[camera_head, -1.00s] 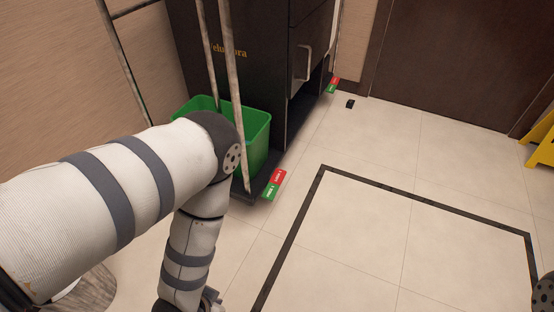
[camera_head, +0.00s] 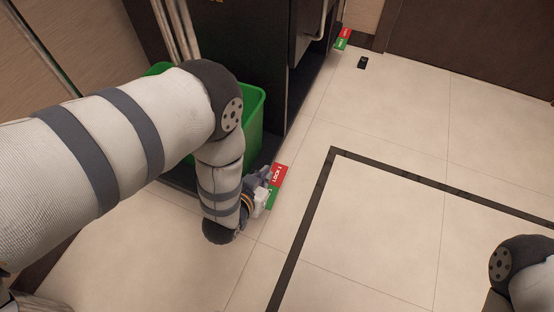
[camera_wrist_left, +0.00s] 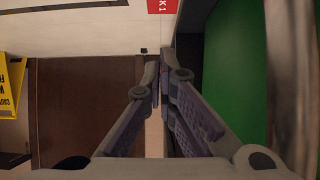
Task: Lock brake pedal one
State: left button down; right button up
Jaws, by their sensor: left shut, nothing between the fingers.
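Brake pedal one (camera_head: 278,175) is a small plate at the near lower corner of the dark cart. Its red part reads LOCK 1 and its green part lies nearer me, partly hidden by my left gripper. My left gripper (camera_head: 264,178) is at the pedal's left side, low near the floor. I cannot tell whether it touches the pedal. In the left wrist view, the fingers (camera_wrist_left: 161,82) are closed together with nothing between them, and the red pedal part (camera_wrist_left: 162,6) shows at the top edge. My right gripper is out of view.
The dark cart (camera_head: 262,45) carries a green bin (camera_head: 254,120) just behind my left arm. A second red and green pedal (camera_head: 342,39) is at the cart's far end. A small black block (camera_head: 363,62) lies on the floor. A yellow sign (camera_wrist_left: 10,88) stands away. The tiled floor is mostly clear.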

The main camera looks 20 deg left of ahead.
pick_arm(q)
jog(key=shift+s+d+r, duration=0.1)
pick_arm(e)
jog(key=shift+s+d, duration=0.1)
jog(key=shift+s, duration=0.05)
pick_arm(q)
jog(key=b, duration=0.5)
send_over(278, 175)
jog(key=s, duration=0.1)
notch_tip(278, 175, down, 6)
jog(key=shift+f, duration=0.1)
jog(key=shift+w+f+b, duration=0.25)
jog(key=shift+f+b, duration=0.3)
jog(key=shift+f, duration=0.35)
jog(key=shift+w+f+b, duration=0.25)
jog(key=shift+f+b, duration=0.3)
jog(key=shift+f, duration=0.3)
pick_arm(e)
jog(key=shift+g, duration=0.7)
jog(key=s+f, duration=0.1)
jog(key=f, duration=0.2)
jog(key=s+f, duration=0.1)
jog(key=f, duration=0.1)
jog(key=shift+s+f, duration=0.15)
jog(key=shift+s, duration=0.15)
